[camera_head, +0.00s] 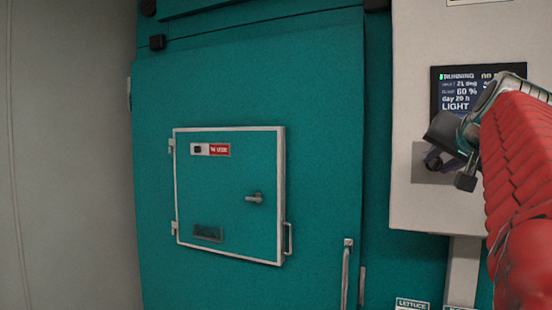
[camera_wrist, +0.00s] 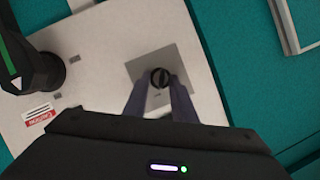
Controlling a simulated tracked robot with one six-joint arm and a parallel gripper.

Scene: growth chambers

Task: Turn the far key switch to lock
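The key switch (camera_wrist: 161,78) is a round black knob with a slot, set in a square grey plate (camera_wrist: 186,58) on the white control box (camera_wrist: 110,45). In the head view the plate (camera_head: 422,178) shows below the display, with the switch hidden by my gripper (camera_head: 434,163). In the wrist view my gripper (camera_wrist: 158,88) has its two dark fingers apart, pointing at the plate, with the knob showing between the tips. I cannot tell whether the fingertips touch the knob. No second key switch shows clearly.
A lit display (camera_head: 460,90) sits above the plate, partly behind my red arm. A teal door (camera_head: 320,120) with a framed hatch (camera_head: 225,165) stands left. In the wrist view, a black part with a green stripe (camera_wrist: 35,68) and a red-and-white label (camera_wrist: 38,120) lie left.

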